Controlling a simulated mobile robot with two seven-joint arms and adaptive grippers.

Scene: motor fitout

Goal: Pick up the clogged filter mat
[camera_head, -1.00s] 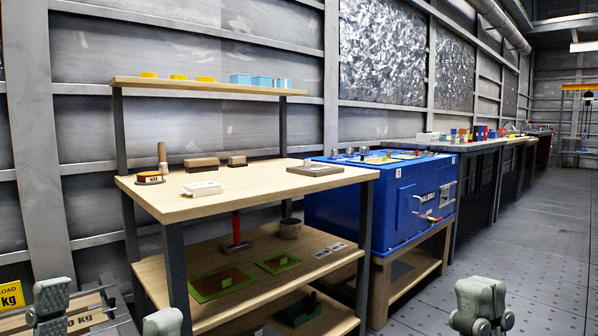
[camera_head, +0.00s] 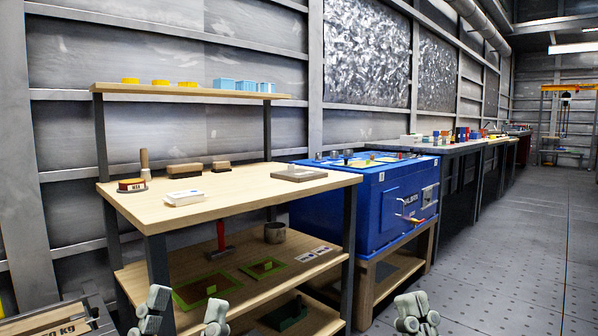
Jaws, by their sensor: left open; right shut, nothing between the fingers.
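Two flat green-edged pieces with dark brown middles lie on the lower shelf of the wooden workbench, a left one (camera_head: 190,300) and a right one (camera_head: 277,262). I cannot tell from here whether either is the clogged filter mat. My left gripper (camera_head: 182,316) is at the bottom edge, its two grey fingers apart with nothing between them. It shows in front of the bench, below the left green-edged piece in the picture. My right gripper (camera_head: 415,314) is shut and empty at the bottom, right of the bench.
The workbench top (camera_head: 240,195) holds a white box (camera_head: 184,198), brushes (camera_head: 184,173) and a grey plate (camera_head: 299,174). A red-handled tool (camera_head: 221,240) and a metal cup (camera_head: 274,233) are on the lower shelf. A blue machine (camera_head: 345,205) stands right of it. The floor (camera_head: 500,270) at right is clear.

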